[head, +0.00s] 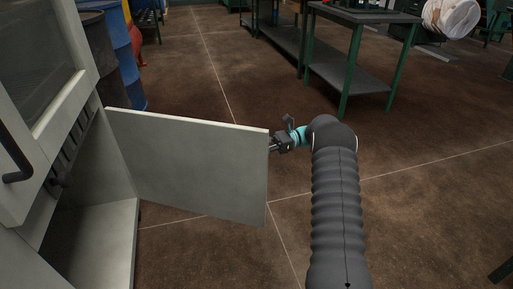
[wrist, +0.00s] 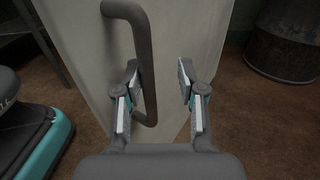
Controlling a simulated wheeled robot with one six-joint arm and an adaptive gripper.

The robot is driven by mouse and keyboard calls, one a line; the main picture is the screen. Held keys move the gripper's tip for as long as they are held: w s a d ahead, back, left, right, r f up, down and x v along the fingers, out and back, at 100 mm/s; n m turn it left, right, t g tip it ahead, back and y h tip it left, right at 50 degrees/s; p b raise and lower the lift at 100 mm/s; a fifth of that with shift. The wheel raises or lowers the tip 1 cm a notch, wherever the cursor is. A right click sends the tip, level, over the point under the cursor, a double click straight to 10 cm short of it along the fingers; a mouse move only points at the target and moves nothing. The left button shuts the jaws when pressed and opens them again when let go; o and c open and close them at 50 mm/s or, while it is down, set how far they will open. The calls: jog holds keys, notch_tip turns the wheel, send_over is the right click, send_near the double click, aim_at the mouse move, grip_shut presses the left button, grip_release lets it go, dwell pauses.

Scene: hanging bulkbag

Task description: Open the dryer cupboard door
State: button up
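The dryer cupboard's pale grey door (head: 190,165) stands swung wide out from the cupboard (head: 98,240) in the head view, and the bare lower inside shows. My gripper (head: 278,146) is at the door's free edge, on its far side. In the wrist view the door (wrist: 205,45) fills the middle and carries a dark grey bar handle (wrist: 146,55). My gripper (wrist: 161,85) is open there, with the lower part of the handle between the fingers, close to the left one. I cannot tell whether they touch. The handle is hidden in the head view.
Another dark handle (head: 14,168) sits on the cupboard's upper front at the left. A green-legged metal table (head: 350,75) stands at the back.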

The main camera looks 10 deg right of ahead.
notch_tip(320, 180, up, 10)
dwell(0.7)
jog(key=shift+d, duration=0.1)
